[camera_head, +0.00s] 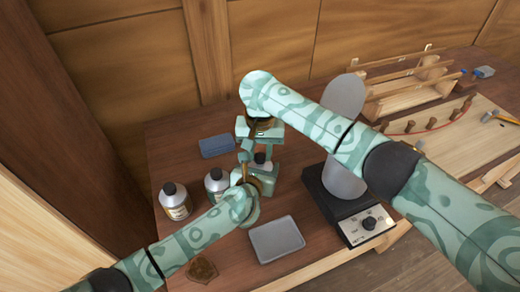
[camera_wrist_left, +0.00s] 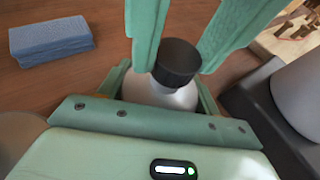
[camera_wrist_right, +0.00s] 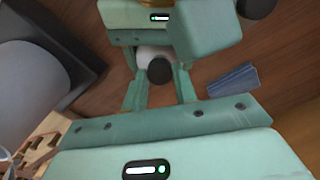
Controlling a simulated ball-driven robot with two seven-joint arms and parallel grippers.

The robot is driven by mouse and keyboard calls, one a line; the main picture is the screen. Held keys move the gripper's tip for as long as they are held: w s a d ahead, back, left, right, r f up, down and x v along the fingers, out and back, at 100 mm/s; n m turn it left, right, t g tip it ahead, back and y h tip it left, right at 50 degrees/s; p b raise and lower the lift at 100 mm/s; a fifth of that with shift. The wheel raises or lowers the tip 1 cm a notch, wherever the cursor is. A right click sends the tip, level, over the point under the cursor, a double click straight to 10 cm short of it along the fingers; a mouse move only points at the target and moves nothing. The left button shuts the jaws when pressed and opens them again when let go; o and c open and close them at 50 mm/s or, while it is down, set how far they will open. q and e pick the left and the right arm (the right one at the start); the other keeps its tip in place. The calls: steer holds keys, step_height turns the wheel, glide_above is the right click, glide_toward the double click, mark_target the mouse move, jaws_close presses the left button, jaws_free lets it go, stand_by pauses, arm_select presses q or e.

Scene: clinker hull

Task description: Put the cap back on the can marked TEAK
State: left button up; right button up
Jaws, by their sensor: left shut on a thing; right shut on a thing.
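A pale can (camera_wrist_left: 160,93) with a dark cap (camera_wrist_left: 178,62) stands between my grippers; its label is not readable. My left gripper (camera_wrist_left: 163,88) is shut on the can's body. My right gripper (camera_wrist_right: 160,82) is shut on the cap, with its fingers either side of it. The cap also shows in the right wrist view (camera_wrist_right: 159,71). It is at the top of the can and looks slightly tilted in the left wrist view; I cannot tell whether it is fully seated. In the head view, the grippers mostly hide the can (camera_head: 262,167).
A blue block (camera_head: 217,145) lies behind. A grey tray (camera_head: 276,240) and brown badge (camera_head: 201,268) lie in front. A black dial device (camera_head: 362,224) stands right.

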steer(key=shift+f, duration=0.2)
arm_select(q)
jaws_close()
arm_select(e)
steer(key=m, duration=1)
steer(key=shift+m, duration=0.4)
steer(key=m, duration=0.5)
steer(key=o, duration=0.9)
arm_select(q)
steer(key=shift+a, duration=0.1)
steer(key=shift+w, duration=0.1)
arm_select(e)
steer(key=shift+s, duration=0.15)
